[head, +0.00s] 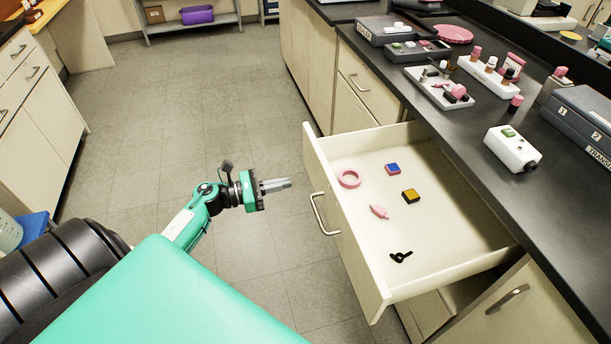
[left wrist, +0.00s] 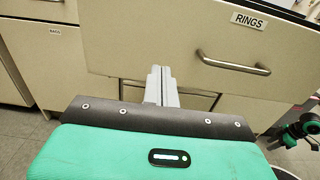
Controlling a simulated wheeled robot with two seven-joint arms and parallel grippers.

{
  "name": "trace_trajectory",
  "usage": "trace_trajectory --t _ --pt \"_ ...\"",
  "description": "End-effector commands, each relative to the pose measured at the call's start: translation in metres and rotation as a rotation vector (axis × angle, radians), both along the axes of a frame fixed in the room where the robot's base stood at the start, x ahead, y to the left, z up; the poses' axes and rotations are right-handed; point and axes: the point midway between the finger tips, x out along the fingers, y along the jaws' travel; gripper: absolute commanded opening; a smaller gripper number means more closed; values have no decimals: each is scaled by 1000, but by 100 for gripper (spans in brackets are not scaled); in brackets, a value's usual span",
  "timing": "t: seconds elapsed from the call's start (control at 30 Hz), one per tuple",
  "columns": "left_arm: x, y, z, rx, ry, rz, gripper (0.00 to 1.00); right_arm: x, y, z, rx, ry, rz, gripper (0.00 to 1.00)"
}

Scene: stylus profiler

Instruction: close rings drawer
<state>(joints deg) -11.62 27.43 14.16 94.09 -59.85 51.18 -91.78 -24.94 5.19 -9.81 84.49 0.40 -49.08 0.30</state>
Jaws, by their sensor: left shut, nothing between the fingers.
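The rings drawer (head: 350,245) stands pulled well out from the counter in the head view. Its front bears a RINGS label (left wrist: 250,19) in the left wrist view. Its bar handle (head: 319,214) also shows in the left wrist view (left wrist: 233,66). Inside lie a pink ring (head: 348,179), a blue-and-red block (head: 392,168), a yellow-topped block (head: 410,195), a pink piece (head: 379,211) and a small black piece (head: 400,257). My left gripper (head: 287,184) is shut and empty, in front of the drawer face and apart from the handle. My right gripper's fingers are not seen.
The dark countertop (head: 470,165) above the drawer holds trays, grey boxes and a white device (head: 511,149). Other closed drawers line the cabinet. The tiled floor (head: 160,120) left of the drawer is clear. A shelf with a purple bin (head: 197,15) stands far back.

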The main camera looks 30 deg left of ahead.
Motion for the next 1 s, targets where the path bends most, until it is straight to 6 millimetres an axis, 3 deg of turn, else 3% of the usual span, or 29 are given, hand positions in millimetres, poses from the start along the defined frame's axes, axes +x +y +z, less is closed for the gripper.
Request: trace_trajectory --t 0.13,0.4,1.0 --pt "25 -21 4 -4 -2 0 0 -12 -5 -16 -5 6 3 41" --pt "47 -40 1 -2 1 2 0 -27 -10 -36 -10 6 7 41" --pt "53 -45 -1 -2 1 1 0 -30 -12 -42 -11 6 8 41"
